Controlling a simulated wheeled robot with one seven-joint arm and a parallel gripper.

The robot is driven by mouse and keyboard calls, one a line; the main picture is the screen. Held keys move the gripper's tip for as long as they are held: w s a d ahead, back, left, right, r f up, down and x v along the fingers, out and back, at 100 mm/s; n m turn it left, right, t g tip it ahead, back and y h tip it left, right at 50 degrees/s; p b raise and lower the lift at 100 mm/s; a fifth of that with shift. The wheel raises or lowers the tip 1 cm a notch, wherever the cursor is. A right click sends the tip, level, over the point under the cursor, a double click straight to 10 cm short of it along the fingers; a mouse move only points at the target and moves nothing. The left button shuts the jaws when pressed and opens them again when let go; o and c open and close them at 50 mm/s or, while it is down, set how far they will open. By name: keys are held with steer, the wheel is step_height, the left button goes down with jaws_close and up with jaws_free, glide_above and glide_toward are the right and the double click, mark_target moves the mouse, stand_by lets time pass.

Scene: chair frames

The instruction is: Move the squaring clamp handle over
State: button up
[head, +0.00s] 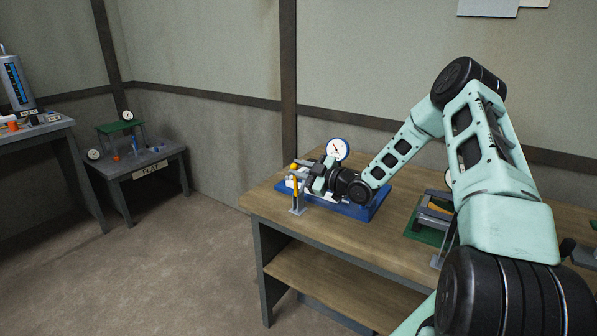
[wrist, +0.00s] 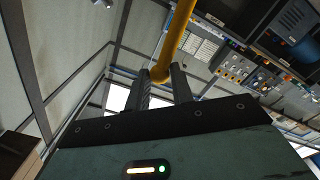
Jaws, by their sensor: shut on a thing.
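The squaring clamp handle is a yellow bar; in the wrist view the handle (wrist: 178,35) runs down from the top edge to its rounded end between my fingertips. My gripper (wrist: 161,82) is shut on that end. In the head view my gripper (head: 301,172) is at the left end of a blue base plate (head: 368,211) on the wooden bench. A yellow upright piece (head: 295,188) shows just below the gripper, by a grey stand. My arm and gripper hide much of the fixture, so the clamp's full shape cannot be seen.
A round white dial with a blue rim (head: 338,149) stands close behind my gripper. A green-based fixture (head: 427,235) sits farther right on the wooden bench (head: 340,237). A grey table labelled FLAT (head: 150,166) stands at the left. The bench's front-left top is clear.

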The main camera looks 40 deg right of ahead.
steer(key=shift+d, duration=0.1)
steer(key=shift+w+d+b, duration=0.2)
steer(key=shift+d+b, duration=0.1)
steer(key=shift+d, duration=0.35)
steer(key=o, duration=0.9)
steer(key=shift+c, duration=0.2)
steer(key=shift+r, duration=0.1)
step_height(320, 180, up, 10)
steer(key=b, duration=0.1)
